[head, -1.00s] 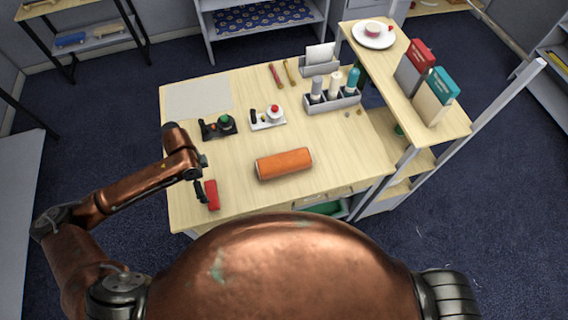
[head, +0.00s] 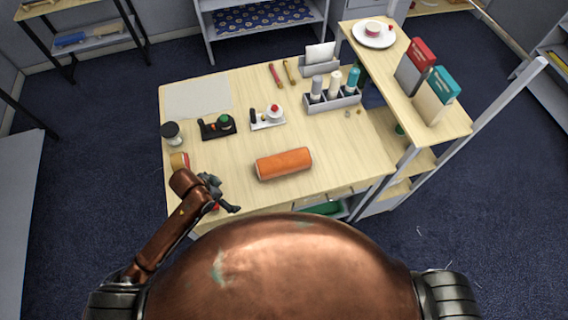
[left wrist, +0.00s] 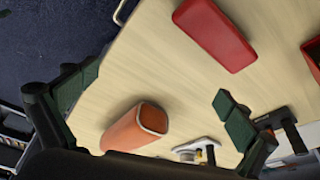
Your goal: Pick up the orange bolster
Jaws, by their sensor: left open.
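The orange bolster (head: 284,164) lies on its side on the light wooden table, near the front middle. In the left wrist view the orange bolster (left wrist: 130,131) lies between the spread fingers, some way beyond them. My left gripper (head: 226,200) is at the table's front left, to the left of the bolster and apart from it. In the left wrist view my left gripper (left wrist: 155,92) has its fingers wide apart with nothing held. My right gripper is not in view.
A red block (left wrist: 213,34) lies near the gripper, mostly hidden behind it in the head view. A dark-lidded jar (head: 172,134), a black device with a green knob (head: 218,126) and a bottle caddy (head: 333,102) stand farther back. The table around the bolster is clear.

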